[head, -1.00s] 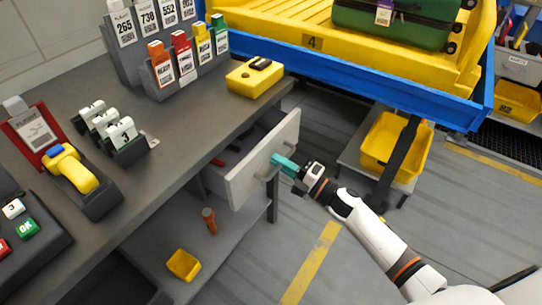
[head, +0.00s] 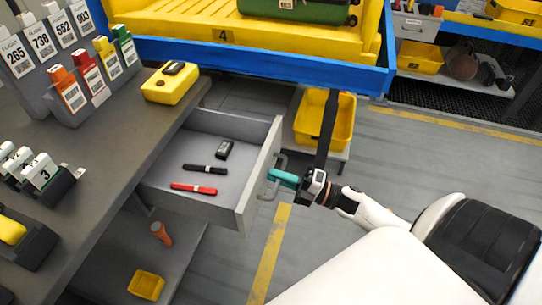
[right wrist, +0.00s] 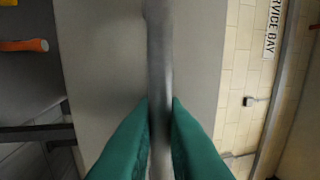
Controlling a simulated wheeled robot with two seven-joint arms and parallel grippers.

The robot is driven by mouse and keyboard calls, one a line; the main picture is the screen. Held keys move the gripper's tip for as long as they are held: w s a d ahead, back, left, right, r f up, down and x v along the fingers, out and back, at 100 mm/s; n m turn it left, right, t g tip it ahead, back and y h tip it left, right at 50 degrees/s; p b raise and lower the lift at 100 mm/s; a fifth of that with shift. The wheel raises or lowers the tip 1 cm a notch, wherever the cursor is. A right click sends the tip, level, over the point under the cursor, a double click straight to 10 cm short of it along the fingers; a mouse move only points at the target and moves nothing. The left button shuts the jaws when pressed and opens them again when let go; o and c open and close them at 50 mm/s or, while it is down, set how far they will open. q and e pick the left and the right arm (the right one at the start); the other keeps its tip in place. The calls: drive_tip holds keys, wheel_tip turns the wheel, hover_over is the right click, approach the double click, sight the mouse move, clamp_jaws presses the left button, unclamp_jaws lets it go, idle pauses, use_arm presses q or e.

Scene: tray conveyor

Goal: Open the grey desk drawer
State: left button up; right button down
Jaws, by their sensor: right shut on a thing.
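The grey desk drawer (head: 175,207) stands pulled out from the desk in the head view, with its inside showing. A red pen, a black pen (head: 205,169) and a small black object (head: 224,150) lie in it. My right gripper (head: 272,175) has teal fingers at the drawer's front handle (head: 280,163). In the right wrist view the fingers (right wrist: 160,120) are shut on the grey handle bar (right wrist: 160,60), one on each side, with the drawer's front panel behind. My left gripper is not in view.
The desk top (head: 110,130) holds label stands and a yellow box (head: 170,83). A blue-edged conveyor (head: 250,55) with a yellow tray runs behind. A yellow bin (head: 325,120) stands beyond the drawer. An orange-handled tool and a small yellow bin (head: 146,285) lie below the desk.

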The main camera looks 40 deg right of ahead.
idle(0.3)
drive_tip(key=c, duration=1.8)
unclamp_jaws()
drive_tip(key=shift+c, duration=0.2)
